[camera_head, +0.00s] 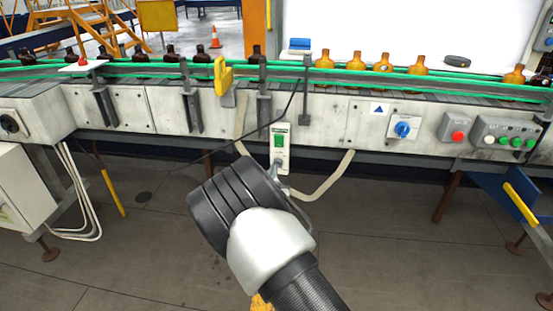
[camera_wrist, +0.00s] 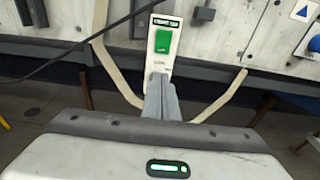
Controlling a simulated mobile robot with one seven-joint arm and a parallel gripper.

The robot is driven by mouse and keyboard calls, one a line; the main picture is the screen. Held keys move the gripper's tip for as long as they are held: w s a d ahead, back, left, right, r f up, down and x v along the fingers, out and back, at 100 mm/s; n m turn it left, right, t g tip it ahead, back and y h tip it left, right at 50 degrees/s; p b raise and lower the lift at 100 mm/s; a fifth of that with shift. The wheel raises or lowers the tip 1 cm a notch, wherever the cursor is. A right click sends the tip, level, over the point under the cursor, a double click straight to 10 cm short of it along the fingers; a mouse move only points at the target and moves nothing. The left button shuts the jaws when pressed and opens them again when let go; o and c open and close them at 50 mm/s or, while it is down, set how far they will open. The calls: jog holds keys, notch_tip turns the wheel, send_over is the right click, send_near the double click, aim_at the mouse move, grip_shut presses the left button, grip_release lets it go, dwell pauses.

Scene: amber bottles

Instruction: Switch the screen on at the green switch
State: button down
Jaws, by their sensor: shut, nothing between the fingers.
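The green switch (camera_head: 279,139) is a green rocker on a narrow white box (camera_head: 284,155) with a dark label on top, hanging on the front of the conveyor. In the wrist view the green switch (camera_wrist: 162,41) is unobstructed near the top centre, above my fingertips. My gripper (camera_wrist: 158,78) is shut and empty, its fingers together, pointing at the lower part of the white box. In the head view the tip of my gripper (camera_head: 278,168) shows just below the switch, mostly behind my wrist. Whether it touches the box I cannot tell. I cannot identify a screen for certain.
The conveyor (camera_head: 330,120) runs across the view, carrying amber bottles (camera_head: 384,62). A blue knob (camera_head: 403,129), a red button (camera_head: 458,135) and several green buttons lie right of the switch. Pale cables (camera_head: 330,178) loop below the box. A yellow bracket (camera_head: 222,77) stands upper left.

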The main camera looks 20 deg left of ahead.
jog(key=v, duration=0.3)
jog(key=shift+s+f, duration=0.3)
jog(key=shift+f, duration=0.1)
jog(key=shift+d, duration=0.15)
